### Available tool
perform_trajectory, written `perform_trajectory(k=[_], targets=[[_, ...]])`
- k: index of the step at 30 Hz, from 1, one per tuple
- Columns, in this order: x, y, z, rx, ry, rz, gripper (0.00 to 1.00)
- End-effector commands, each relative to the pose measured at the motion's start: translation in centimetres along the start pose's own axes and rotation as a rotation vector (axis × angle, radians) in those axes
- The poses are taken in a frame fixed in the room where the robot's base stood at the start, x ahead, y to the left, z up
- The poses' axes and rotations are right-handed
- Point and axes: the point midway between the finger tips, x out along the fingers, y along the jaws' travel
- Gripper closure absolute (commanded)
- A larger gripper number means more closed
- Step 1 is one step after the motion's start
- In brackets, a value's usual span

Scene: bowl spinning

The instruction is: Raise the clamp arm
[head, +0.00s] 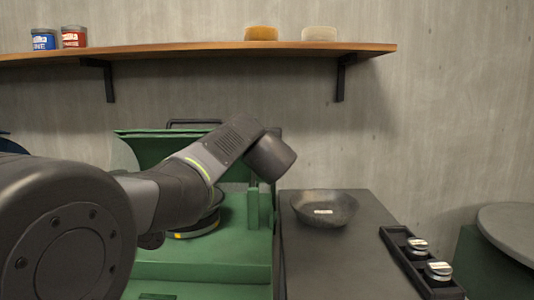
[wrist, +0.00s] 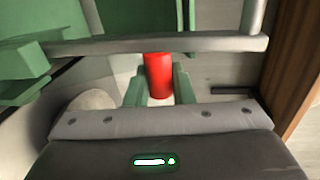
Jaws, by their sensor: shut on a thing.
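A red cylindrical handle (wrist: 158,76) shows in the middle of the wrist view, between the two green-tipped fingers of my gripper (wrist: 159,84). My gripper is shut on this handle. A grey bar (wrist: 215,42) crosses just beyond the handle; it looks like part of the clamp arm, and I cannot tell exactly how the two join. In the head view my arm hides the handle and my gripper. The green machine (head: 187,272) stands behind and below my arm, with a dark round part (head: 205,225) partly hidden on it.
A dark bowl (head: 324,208) with a white label stands on the grey table (head: 335,262) right of the machine. A black tray (head: 393,244) holds small round pieces. A wooden shelf (head: 200,50) with tins runs above. A grey round disc (head: 510,228) stands far right.

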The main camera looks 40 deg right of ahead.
Motion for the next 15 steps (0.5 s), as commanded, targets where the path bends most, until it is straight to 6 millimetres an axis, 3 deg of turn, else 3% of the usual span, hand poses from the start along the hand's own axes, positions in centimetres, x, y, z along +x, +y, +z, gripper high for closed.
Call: perform_trajectory(k=[12, 13, 15], targets=[[0.03, 0.01, -0.13, 0.013, 0.000, -0.001, 1.00], [0.03, 0.02, -0.13, 0.013, 0.000, -0.001, 0.75], [0.03, 0.03, -0.13, 0.013, 0.000, 0.000, 0.61]])
